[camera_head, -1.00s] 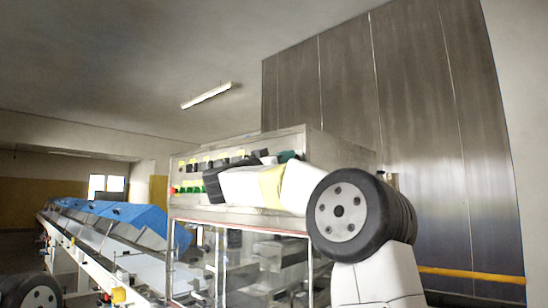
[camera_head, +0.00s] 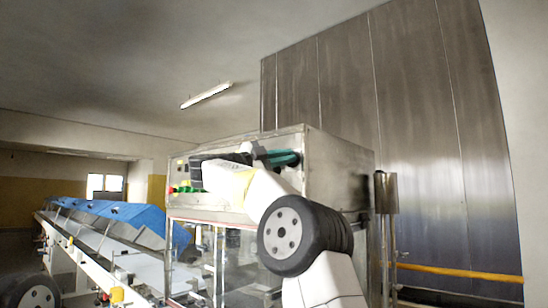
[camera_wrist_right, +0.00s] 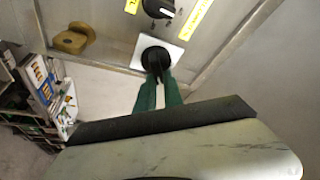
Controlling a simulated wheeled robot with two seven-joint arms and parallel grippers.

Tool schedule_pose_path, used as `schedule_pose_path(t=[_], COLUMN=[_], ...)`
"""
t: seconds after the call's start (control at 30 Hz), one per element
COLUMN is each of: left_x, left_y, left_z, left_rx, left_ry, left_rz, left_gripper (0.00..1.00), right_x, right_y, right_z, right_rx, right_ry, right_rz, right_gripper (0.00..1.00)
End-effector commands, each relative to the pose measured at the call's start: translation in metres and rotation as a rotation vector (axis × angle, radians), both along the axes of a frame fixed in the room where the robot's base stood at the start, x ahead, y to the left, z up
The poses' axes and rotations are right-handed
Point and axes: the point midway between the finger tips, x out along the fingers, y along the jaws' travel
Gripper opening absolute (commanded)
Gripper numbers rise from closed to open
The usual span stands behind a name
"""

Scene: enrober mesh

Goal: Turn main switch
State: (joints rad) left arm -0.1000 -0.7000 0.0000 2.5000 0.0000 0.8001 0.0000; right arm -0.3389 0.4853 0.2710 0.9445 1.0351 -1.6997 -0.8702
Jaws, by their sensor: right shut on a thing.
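The main switch (camera_wrist_right: 153,57) is a black rotary knob on a white square plate, on the metal panel in the right wrist view. My right gripper (camera_wrist_right: 159,82) has green fingers shut on the knob, one on each side of it. In the head view my right gripper (camera_head: 283,158) shows green at the upper right of the control box (camera_head: 335,165), and the arm hides the switch there. My left gripper is out of view.
Another black knob (camera_wrist_right: 158,7) with yellow labels sits above the switch. A tan bracket (camera_wrist_right: 73,39) is at its left. Green buttons (camera_head: 184,189) show at the box's left. A conveyor with blue covers (camera_head: 122,215) runs along the left.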

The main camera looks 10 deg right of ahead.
Motion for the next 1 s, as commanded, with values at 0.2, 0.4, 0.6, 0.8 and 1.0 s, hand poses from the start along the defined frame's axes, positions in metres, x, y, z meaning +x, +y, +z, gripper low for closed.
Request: schedule_pose_path(t=[0.2,0.4,0.6,0.8,1.0], left_x=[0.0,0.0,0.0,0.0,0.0], left_y=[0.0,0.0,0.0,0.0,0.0], left_z=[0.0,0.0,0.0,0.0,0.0], left_rx=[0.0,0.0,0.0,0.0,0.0], left_ry=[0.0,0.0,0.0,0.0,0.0], left_rz=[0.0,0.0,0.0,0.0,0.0], left_gripper=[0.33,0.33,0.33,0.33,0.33], right_x=[0.0002,-0.0004,-0.0005,-0.0006,-0.0009], right_y=[0.0009,0.0001,0.0003,-0.0001,0.0], right_z=[-0.0042,-0.0059,-0.0079,-0.0089,-0.009], right_rx=[0.13,0.235,0.319,0.372,0.396], right_ry=[-0.158,-0.294,-0.398,-0.466,-0.498], right_rz=[0.0,-0.001,-0.001,-0.002,-0.001], right_gripper=[0.0,0.0,0.0,0.0,0.0])
